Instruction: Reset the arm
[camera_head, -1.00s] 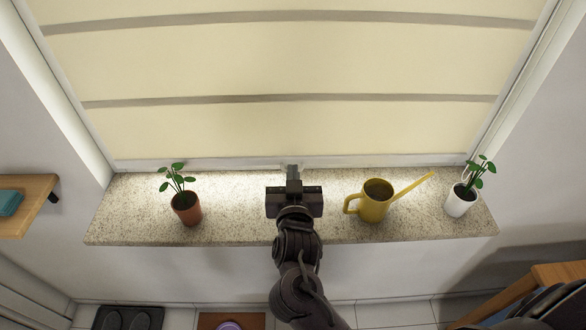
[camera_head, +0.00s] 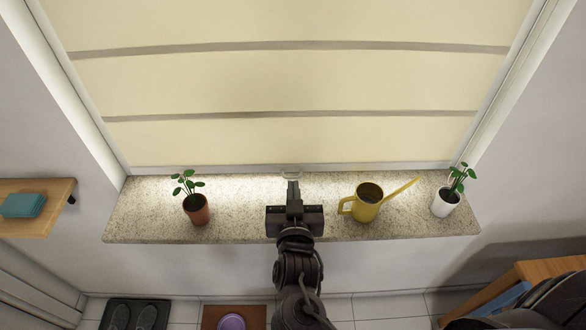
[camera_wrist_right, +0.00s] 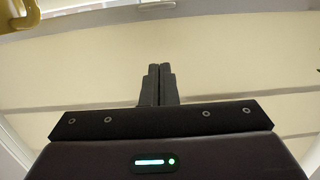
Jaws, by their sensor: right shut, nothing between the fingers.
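My right gripper (camera_head: 293,188) is in the middle of the head view, over the speckled stone sill. Its fingers are shut together with nothing between them, and it also shows in the right wrist view (camera_wrist_right: 159,84). The fingers point toward the blind and a small light handle (camera_head: 291,172) at the blind's bottom edge; a small gap seems to lie between them. My left gripper is not in view.
The sill (camera_head: 240,215) carries a terracotta pot with a plant (camera_head: 197,210) at left, a yellow watering can (camera_head: 366,203) right of my gripper, and a white plant pot (camera_head: 445,203) at far right. The cream blind (camera_head: 290,85) hangs behind. A wooden shelf (camera_head: 50,218) juts out at left.

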